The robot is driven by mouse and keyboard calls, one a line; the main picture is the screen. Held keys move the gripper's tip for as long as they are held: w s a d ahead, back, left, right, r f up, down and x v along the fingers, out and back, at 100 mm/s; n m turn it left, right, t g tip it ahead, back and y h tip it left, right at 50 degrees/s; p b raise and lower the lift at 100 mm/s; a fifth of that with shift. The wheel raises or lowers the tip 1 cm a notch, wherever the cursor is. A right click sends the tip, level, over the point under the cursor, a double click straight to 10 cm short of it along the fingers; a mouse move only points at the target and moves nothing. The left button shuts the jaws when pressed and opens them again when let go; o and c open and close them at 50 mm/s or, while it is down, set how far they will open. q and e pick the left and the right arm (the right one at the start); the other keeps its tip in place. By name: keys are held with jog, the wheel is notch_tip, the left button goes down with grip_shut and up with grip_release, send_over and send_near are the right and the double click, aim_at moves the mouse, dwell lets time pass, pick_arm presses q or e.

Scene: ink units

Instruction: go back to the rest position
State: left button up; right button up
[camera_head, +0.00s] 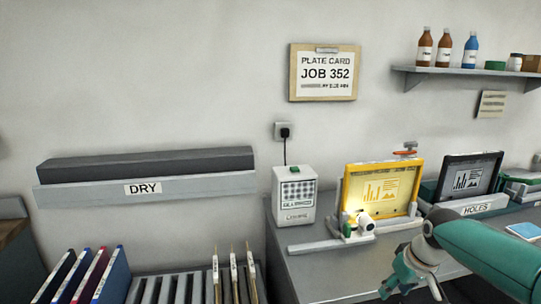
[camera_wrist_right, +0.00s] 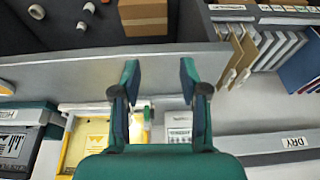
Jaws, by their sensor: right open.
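My right gripper (camera_head: 412,284) is at the lower right of the head view, above the grey bench, with its arm coming in from the right. In the right wrist view its two fingers (camera_wrist_right: 160,85) are spread apart with nothing between them. The gripper is apart from the yellow framed plate (camera_head: 383,190) and the small white device in front of it. My left gripper is in neither view.
A grey bench (camera_head: 325,277) holds a white box (camera_head: 294,195), the yellow frame and a dark frame (camera_head: 470,175) behind the HOLES label. A slotted rack (camera_head: 170,288) stands lower left. A bottle shelf (camera_head: 470,71) is upper right. A cardboard box (camera_wrist_right: 143,17) shows in the wrist view.

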jog(key=s+a+f+g+y, duration=0.15)
jog(key=s+a+f, duration=0.35)
jog(key=f, duration=0.7)
jog(key=s+a+f+g, duration=0.3)
jog(key=s+f, duration=0.3)
jog(key=f, duration=0.5)
jog(key=s+a+f+m+t+y, duration=0.1)
jog(key=s+a+f+m, duration=0.1)
jog(key=s+a+f, duration=0.2)
jog(key=s+a+f+m, duration=0.2)
jog(key=s+a+f, duration=0.2)
jog(key=s+f, duration=0.3)
jog(key=shift+s+f+t+y, duration=0.35)
jog(key=shift+s+f, duration=0.05)
jog(key=shift+s, duration=2.15)
